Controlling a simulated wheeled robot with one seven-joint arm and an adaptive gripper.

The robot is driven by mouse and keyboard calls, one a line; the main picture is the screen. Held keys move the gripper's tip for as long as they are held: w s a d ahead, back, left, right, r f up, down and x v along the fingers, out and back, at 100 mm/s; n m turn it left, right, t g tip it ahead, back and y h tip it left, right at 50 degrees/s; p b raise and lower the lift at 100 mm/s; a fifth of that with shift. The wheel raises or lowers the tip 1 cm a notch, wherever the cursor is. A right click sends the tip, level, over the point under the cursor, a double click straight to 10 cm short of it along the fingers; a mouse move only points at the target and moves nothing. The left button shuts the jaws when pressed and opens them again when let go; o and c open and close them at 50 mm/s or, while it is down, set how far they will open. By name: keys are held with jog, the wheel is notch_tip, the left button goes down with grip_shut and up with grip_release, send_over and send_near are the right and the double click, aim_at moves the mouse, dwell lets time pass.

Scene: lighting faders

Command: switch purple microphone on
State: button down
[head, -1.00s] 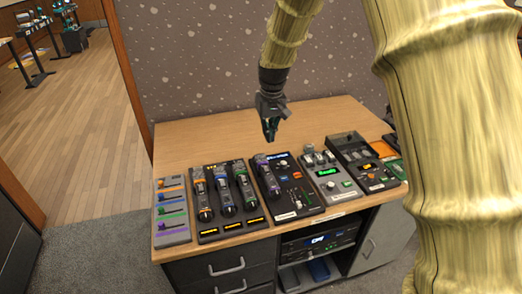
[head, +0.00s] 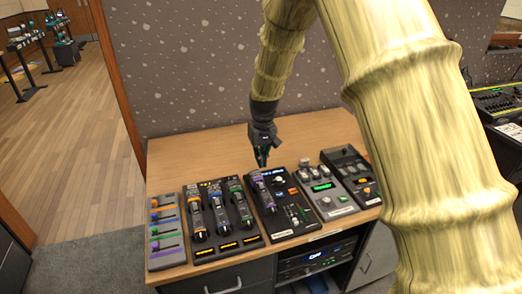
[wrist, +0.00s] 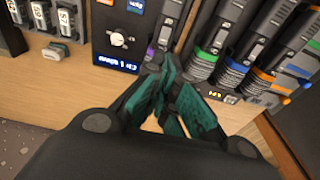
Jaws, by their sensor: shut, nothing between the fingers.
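The purple-banded microphone (head: 264,192) lies on a black panel with a knob and a small blue display (head: 271,171). My gripper (head: 262,163) is shut and empty, pointing down just above the far end of this microphone. In the wrist view the teal fingertips (wrist: 166,65) are together. I cannot tell whether they touch the microphone.
A dock with orange, blue and green microphones (head: 221,212) stands just left, and a fader panel (head: 166,232) left of that. A grey box with a green display (head: 322,187) and a black box (head: 350,175) stand to the right. The wooden desk top (head: 190,160) is bare behind the devices.

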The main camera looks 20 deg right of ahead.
aim_at(262, 185)
jog(key=shift+w+f+p, duration=0.15)
jog(key=shift+f+p, duration=0.1)
jog(key=shift+f, duration=1.15)
jog(key=shift+w+f+p, duration=0.2)
jog(key=shift+f+p, duration=0.1)
jog(key=shift+f, duration=1.15)
jog(key=shift+w+f+p, duration=0.15)
jog(key=shift+f+p, duration=0.1)
jog(key=shift+f, duration=1.15)
